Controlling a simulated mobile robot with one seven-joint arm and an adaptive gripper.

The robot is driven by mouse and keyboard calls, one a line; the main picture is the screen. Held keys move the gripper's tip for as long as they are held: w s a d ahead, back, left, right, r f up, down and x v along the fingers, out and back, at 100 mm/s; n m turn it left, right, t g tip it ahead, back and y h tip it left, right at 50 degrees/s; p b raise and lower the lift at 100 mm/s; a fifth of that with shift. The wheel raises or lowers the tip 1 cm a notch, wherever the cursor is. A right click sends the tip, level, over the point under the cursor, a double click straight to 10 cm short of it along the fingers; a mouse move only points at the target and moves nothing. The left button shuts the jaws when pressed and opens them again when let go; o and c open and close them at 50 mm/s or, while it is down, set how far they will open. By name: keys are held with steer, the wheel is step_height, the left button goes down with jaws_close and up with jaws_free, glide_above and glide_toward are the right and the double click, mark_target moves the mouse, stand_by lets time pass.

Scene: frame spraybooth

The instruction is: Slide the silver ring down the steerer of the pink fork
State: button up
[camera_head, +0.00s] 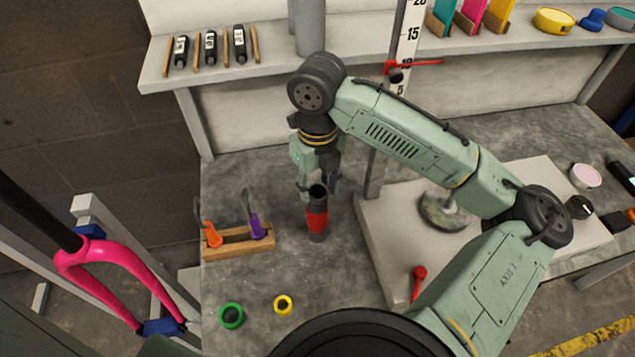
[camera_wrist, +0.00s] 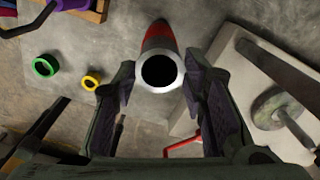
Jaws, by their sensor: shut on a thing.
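The pink fork (camera_head: 100,262) stands in a stand at the far left of the head view. Its dark steerer (camera_head: 35,210) slants up and left. My gripper (camera_head: 318,186) is over the workbench, well right of the fork. It is shut on a tube with a red band (camera_head: 317,220) and a dark opening. In the wrist view the fingers (camera_wrist: 158,80) flank the tube's near end, where a pale silver rim (camera_wrist: 160,90) circles the black hole. I cannot tell whether this rim is a separate ring. I see no separate silver ring on the steerer.
A wooden rack (camera_head: 240,243) with orange and purple tools stands left of my gripper. A green ring (camera_head: 231,316) and a yellow ring (camera_head: 283,305) lie on the bench in front. A pale board (camera_head: 385,250) lies right; a shelf (camera_head: 170,75) runs along the back.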

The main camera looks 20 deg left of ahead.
steer(key=o, duration=1)
